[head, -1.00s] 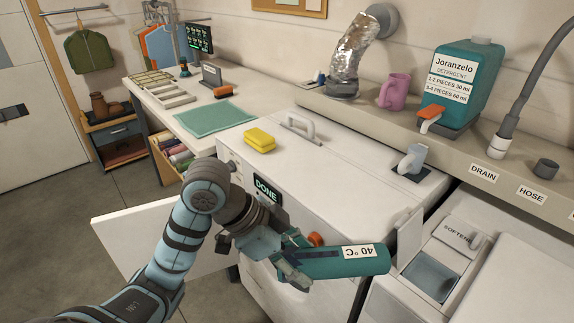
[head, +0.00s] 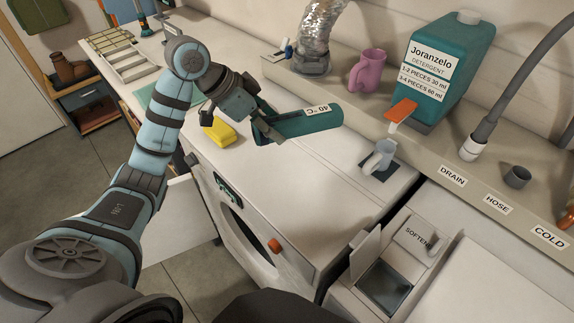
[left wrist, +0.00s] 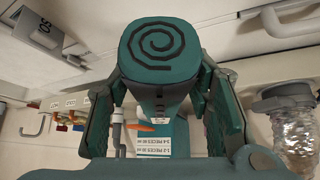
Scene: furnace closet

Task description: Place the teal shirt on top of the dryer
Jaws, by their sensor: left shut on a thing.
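The teal shirt (head: 322,121) is a tight roll with a white "40 °C" label. My left gripper (head: 268,130) is shut on its left end and holds it roughly level over the dryer top. In the left wrist view, the shirt's rolled end (left wrist: 160,48) shows a dark spiral between the fingers (left wrist: 160,98). The dryer (head: 275,185) is the white machine with a round door opening and a small display on its front. I cannot tell the exact gap between shirt and dryer top. My right gripper is not in view.
The ledge behind holds a pink mug (head: 368,70) and a teal detergent jug (head: 443,70). The dryer top's front middle is clear.

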